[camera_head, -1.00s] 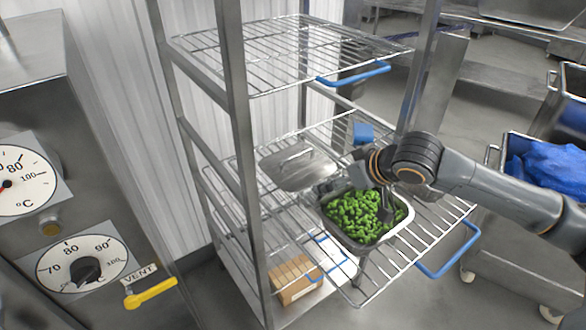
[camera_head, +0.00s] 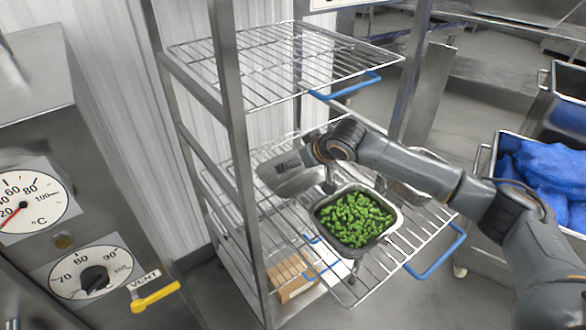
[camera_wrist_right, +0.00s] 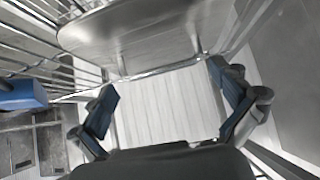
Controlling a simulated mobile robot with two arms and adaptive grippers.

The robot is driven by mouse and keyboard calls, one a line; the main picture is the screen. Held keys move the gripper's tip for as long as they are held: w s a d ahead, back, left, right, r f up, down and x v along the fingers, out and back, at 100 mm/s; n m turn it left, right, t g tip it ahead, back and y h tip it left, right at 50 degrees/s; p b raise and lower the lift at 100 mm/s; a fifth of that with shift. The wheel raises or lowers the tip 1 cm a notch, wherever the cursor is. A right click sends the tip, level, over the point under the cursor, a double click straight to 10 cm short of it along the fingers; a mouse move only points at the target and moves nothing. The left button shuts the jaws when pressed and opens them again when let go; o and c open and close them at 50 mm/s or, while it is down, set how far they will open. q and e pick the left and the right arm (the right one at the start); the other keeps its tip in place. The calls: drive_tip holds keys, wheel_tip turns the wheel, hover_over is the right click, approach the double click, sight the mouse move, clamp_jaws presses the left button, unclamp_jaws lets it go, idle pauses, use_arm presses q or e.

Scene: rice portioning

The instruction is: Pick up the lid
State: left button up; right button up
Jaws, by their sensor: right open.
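The lid (camera_head: 292,184) is a shiny metal plate on the middle wire shelf, behind and left of the metal pan (camera_head: 397,226) of green vegetables. My right gripper and wrist cover part of it in the head view. In the head view the right gripper (camera_head: 290,164) is over the lid. My left gripper is not in view.
The wire rack has an upper shelf (camera_head: 285,60) above my arm and a metal post (camera_head: 228,90) to the left. A blue-handled shelf edge (camera_head: 437,256) juts out at the front. A cardboard box (camera_head: 290,278) sits below. A bin with blue bags (camera_head: 545,170) stands right.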

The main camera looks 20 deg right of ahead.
drive_tip(key=x, duration=0.3)
drive_tip(key=shift+w+a+f, duration=0.1)
drive_tip(key=c, duration=1)
